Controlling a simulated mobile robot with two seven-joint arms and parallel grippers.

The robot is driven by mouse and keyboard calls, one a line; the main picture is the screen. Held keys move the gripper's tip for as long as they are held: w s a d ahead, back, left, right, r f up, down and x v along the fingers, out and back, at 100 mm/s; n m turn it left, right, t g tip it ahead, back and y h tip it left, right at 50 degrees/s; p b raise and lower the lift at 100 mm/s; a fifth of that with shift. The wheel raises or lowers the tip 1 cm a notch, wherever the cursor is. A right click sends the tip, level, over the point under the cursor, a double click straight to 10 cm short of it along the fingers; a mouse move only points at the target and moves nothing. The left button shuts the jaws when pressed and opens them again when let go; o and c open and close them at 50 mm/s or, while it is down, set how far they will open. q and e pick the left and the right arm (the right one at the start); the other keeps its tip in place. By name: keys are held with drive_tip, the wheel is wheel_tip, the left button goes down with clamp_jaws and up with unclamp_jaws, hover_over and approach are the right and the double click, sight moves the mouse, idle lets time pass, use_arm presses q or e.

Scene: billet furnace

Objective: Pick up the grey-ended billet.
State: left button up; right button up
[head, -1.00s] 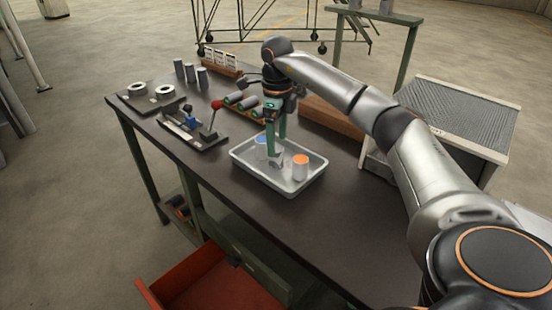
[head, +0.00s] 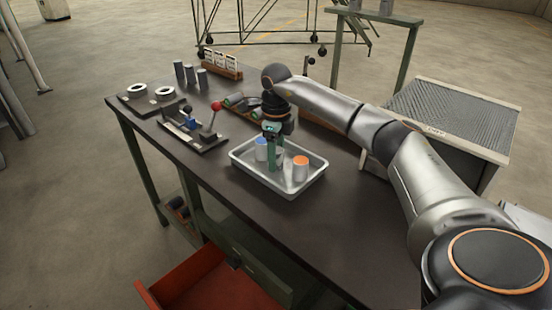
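The metal tray (head: 250,172) on the dark workbench holds an orange-ended billet (head: 300,172) and a blue-ended billet (head: 261,150), both upright. A pale grey shape (head: 288,174), which looks like the grey-ended billet, stands between my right gripper and the orange-ended one; its end is partly hidden by the gripper. My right gripper (head: 275,166) points down inside the tray, its green fingers beside the blue-ended billet and close to the grey shape. I cannot tell whether the fingers are open or touch anything. My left gripper is not in view.
A fixture with a red-knobbed lever (head: 214,108) is left of the tray. Several dark grey cylinders (head: 190,74) stand at the back left, near two rings on a plate (head: 152,99). A red drawer (head: 215,285) is open below. The bench's front right is clear.

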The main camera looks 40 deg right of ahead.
clamp_jaws()
drive_tip(key=shift+r, duration=0.1)
idle(0.8)
